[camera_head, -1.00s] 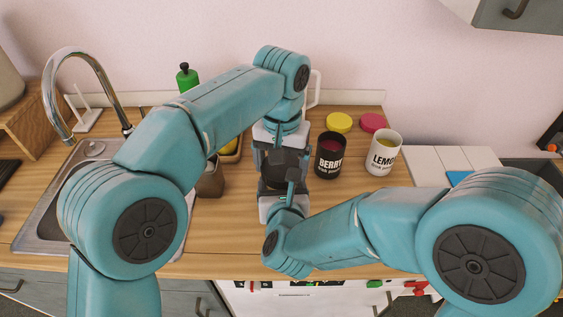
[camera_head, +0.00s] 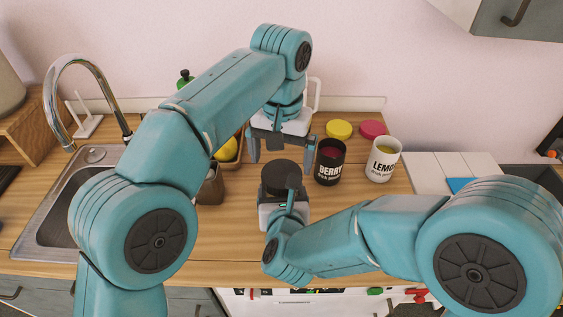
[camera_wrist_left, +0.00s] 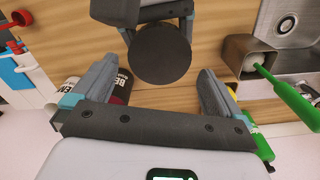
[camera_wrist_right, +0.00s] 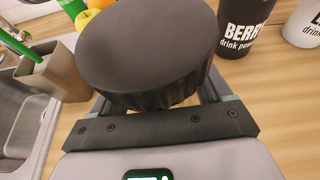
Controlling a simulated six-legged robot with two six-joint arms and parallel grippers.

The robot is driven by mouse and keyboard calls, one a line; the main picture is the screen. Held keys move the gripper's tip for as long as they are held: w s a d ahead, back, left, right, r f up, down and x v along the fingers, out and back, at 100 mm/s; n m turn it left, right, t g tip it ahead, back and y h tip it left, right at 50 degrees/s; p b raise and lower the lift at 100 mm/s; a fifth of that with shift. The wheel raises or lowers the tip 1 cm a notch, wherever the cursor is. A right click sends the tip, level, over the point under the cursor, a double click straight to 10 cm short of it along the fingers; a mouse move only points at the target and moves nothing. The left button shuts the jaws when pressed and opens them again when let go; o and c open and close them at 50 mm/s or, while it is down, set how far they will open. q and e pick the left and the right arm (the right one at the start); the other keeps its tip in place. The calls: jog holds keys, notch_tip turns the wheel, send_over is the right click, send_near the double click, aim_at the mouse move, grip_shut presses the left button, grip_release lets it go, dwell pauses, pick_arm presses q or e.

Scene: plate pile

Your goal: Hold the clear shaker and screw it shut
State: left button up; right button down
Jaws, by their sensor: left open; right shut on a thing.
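The shaker's black round lid (camera_head: 281,176) shows in the head view near the middle of the counter. The lid also shows from above in the left wrist view (camera_wrist_left: 160,53) and up close in the right wrist view (camera_wrist_right: 147,48); it hides most of the shaker's clear body. My right gripper (camera_head: 283,203) is shut on the shaker below the lid, holding it upright. My left gripper (camera_head: 281,152) is open and empty above the lid, fingers pointing down and apart from it. Whether the lid sits fully tight cannot be told.
A black BERRY tub (camera_head: 329,163) and a white LEMON tub (camera_head: 383,160) stand open to the right. Yellow (camera_head: 339,129) and pink (camera_head: 373,129) lids lie behind them. A brown holder (camera_head: 211,187) and the sink (camera_head: 60,220) are at left. Counter between the shaker and holder is clear.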

aim_at(282, 172)
pick_arm(q)
jog(key=shift+r+n, duration=1.7)
jog(key=shift+r, duration=0.05)
jog(key=shift+f, duration=4)
jog(key=c, duration=0.9)
jog(key=shift+m, duration=0.9)
jog(key=shift+c, duration=0.2)
jog(key=o, duration=0.9)
jog(key=shift+o, duration=0.2)
jog(key=shift+r, duration=3.8)
